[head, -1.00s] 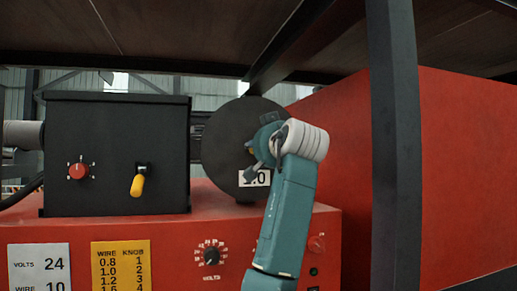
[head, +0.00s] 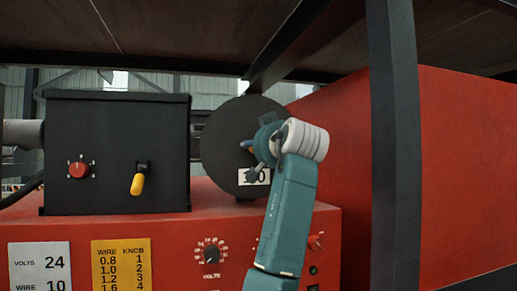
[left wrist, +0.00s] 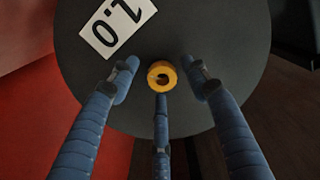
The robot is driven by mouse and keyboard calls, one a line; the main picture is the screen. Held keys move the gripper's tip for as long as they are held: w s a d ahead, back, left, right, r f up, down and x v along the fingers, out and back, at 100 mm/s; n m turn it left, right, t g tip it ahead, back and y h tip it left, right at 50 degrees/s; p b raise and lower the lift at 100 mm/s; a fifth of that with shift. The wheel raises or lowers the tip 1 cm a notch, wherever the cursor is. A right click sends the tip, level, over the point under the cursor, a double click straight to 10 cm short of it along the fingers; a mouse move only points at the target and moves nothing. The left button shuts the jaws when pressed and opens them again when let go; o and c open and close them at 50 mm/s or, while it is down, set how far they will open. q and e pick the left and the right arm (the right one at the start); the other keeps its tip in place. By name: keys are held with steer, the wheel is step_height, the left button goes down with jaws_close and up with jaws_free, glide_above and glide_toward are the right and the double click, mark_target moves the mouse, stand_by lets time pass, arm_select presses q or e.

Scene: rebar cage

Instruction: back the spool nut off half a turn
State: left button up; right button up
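The spool nut (left wrist: 152,76) is a small yellow ring at the middle of the dark round spool (left wrist: 225,50). In the head view the spool (head: 222,125) stands behind my left gripper (head: 252,153), which hides most of the hub. In the left wrist view my left gripper (left wrist: 160,77) has three blue fingers spread around the nut, one on each side and one below. Gaps show between the side fingers and the nut; the lower finger ends close under it, and I cannot tell if it touches. My right gripper is in neither view.
A white label (left wrist: 117,22) reading 1.0 is on the spool face. A black box (head: 110,120) with a red knob and a yellow-handled lever stands at left on the red machine (head: 180,228). A dark post (head: 394,150) stands at right and dark beams cross overhead.

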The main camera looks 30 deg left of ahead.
arm_select(q)
steer(key=v, duration=1.2)
steer(key=shift+f, duration=0.15)
